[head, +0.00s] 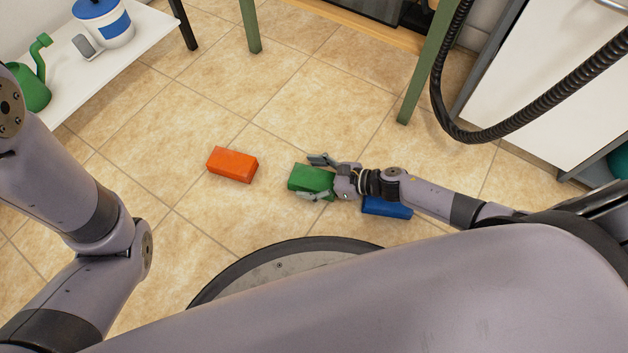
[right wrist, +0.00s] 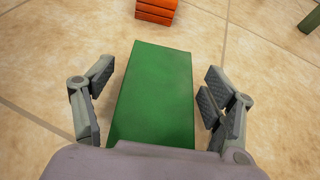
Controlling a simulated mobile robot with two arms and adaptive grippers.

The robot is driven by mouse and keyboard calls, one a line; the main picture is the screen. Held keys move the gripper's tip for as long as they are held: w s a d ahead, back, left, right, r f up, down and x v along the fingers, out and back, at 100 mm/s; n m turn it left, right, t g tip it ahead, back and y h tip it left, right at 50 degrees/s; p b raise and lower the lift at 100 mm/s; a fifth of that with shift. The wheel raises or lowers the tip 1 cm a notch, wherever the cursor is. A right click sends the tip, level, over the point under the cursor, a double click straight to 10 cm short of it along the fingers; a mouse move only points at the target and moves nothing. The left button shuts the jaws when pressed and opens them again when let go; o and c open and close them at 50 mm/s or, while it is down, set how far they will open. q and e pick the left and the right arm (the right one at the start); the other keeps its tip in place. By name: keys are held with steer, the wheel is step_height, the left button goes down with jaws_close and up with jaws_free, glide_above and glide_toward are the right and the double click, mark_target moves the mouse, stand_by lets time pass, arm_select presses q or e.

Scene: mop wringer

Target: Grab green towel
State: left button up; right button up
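The green towel (head: 311,179) is a block-shaped bundle on the tiled floor in the head view. It fills the middle of the right wrist view (right wrist: 155,95). My right gripper (head: 316,178) is around it, with one finger on each side. In the right wrist view the gripper (right wrist: 150,105) is open, and gaps show between the fingers and the towel's sides. The towel's near end is hidden by the gripper's body. My left arm shows at the left of the head view, but its gripper is out of view.
An orange block (head: 232,165) lies left of the green towel, and it also shows in the right wrist view (right wrist: 157,10). A blue block (head: 387,208) lies partly under my right arm. A white shelf (head: 125,65) stands at upper left. A black hose (head: 540,108) hangs at right.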

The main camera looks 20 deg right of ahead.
steer(key=c, duration=1.1)
steer(key=shift+c, duration=0.2)
